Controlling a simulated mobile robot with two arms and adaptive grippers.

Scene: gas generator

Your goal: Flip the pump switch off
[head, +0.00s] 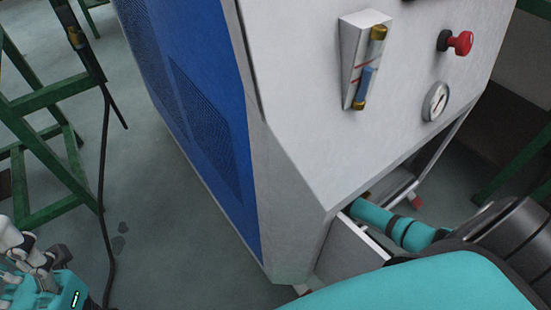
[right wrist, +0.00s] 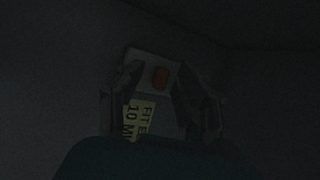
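In the dark right wrist view, a pale box with a small red switch (right wrist: 160,77) faces the camera. A yellow label (right wrist: 138,118) with black lettering is on or beside it. My right gripper (right wrist: 163,98) is open, with its fingers apart on either side of the box face. I cannot tell whether they touch it. In the head view, my right arm reaches into the opening under the machine, which hides the gripper and box there. My left gripper (head: 32,262) is at the lower left, away from the machine, and its opening is unclear.
The generator (head: 290,140) has a blue vented side and a grey front with a flow gauge (head: 367,65), a red knob (head: 460,43) and a dial (head: 436,101). A green metal frame (head: 45,140) with a hanging black cable stands left. Floor between is clear.

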